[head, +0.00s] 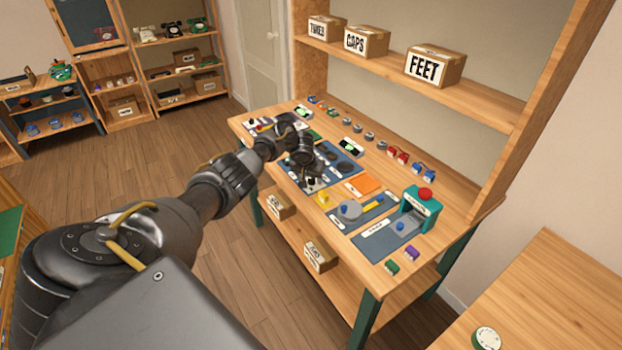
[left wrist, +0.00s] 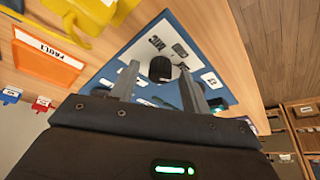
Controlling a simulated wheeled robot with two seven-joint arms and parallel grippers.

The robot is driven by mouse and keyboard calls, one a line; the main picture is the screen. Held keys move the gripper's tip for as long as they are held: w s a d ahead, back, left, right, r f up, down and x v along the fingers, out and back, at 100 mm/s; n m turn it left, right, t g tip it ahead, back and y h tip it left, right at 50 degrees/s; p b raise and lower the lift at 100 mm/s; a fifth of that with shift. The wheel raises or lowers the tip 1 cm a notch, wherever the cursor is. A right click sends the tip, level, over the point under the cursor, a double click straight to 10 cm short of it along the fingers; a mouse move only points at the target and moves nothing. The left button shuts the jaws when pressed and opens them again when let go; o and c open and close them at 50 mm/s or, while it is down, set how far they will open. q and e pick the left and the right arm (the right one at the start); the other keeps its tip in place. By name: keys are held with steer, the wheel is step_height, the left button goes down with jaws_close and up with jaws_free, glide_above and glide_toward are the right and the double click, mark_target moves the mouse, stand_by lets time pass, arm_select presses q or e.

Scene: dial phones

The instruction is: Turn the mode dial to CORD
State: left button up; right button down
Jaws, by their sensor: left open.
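The mode dial appears to be the black round knob (left wrist: 160,68) in the left wrist view, on a pale plate (left wrist: 138,48) set in a blue panel. A label reading MIC stands beside it; other labels are too small or tilted to read surely. My left gripper (left wrist: 158,80) is open, with one finger on each side of the knob in the picture. I cannot tell whether either finger touches it. In the head view my left gripper (head: 310,180) is over the blue panel, and my arm hides the knob. My right gripper is not in view.
The workbench (head: 455,190) also holds an orange tray (head: 363,185), a teal press with a red button (head: 417,205), a yellow piece (head: 323,198) and several small coloured parts.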

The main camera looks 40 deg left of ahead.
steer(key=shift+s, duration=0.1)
arm_select(q)
steer(key=c, duration=1)
steer(key=shift+d+r+n+p, duration=0.1)
steer(key=shift+r+n+p, duration=0.1)
steer(key=shift+n+p, duration=0.4)
steer(key=n+y+p, duration=0.1)
steer(key=p, duration=0.2)
steer(key=shift+d+n+g, duration=0.1)
steer(key=shift+n+g, duration=0.2)
steer(key=shift+n+p, duration=0.55)
steer(key=shift+n, duration=0.45)
steer(key=n, duration=0.1)
steer(key=n+g+y, duration=0.1)
steer(key=shift+w+d+f+n, duration=0.1)
steer(key=shift+f+n, duration=0.1)
steer(key=shift+n, duration=0.1)
steer(key=shift+n+g+y+b, duration=0.4)
steer(key=shift+n+g+b, duration=0.25)
steer(key=shift+n, duration=0.95)
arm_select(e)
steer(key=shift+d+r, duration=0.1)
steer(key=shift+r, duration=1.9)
arm_select(q)
steer(key=shift+w, duration=0.1)
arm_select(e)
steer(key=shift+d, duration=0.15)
